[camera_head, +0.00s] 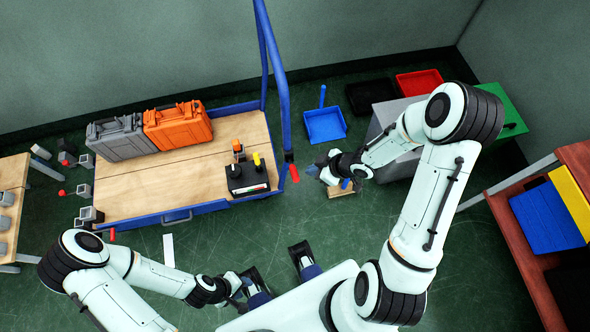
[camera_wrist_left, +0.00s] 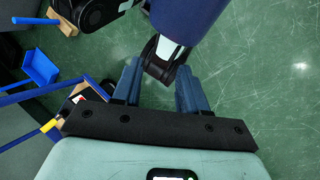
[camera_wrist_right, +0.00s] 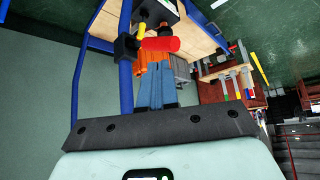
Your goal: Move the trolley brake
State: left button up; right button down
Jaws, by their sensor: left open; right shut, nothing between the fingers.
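The trolley (camera_head: 150,190) has a wooden deck, a blue frame and a tall blue handle. A red brake lever (camera_head: 294,173) sticks out at its right corner, below the handle post. In the right wrist view the red brake lever (camera_wrist_right: 162,44) lies across the picture, just beyond the fingertips, on a black block. My right gripper (camera_head: 316,169) is shut and empty beside the lever; its fingers (camera_wrist_right: 158,68) also show in the right wrist view. I cannot tell whether they touch it. My left gripper (camera_head: 246,284) is open near my base, away from the trolley; its fingers (camera_wrist_left: 158,82) hold nothing.
A blue dustpan (camera_head: 325,124) lies behind my right gripper. Green floor is open before the trolley.

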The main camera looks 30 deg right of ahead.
aim_at(294, 173)
pick_arm(q)
jog(key=shift+f, duration=0.1)
pick_arm(e)
jog(key=shift+a+f, duration=0.1)
pick_arm(q)
notch_tip(294, 173, down, 6)
jog(key=w+t+b, duration=0.1)
jog(key=w+b, duration=0.1)
jog(key=b, duration=0.5)
jog(key=shift+w, duration=0.4)
pick_arm(e)
jog(key=x, duration=0.6)
jog(key=shift+w+a+f, duration=0.2)
jog(key=shift+w+f, duration=0.05)
jog(key=shift+w, duration=0.05)
pick_arm(q)
jog(key=shift+a, duration=0.15)
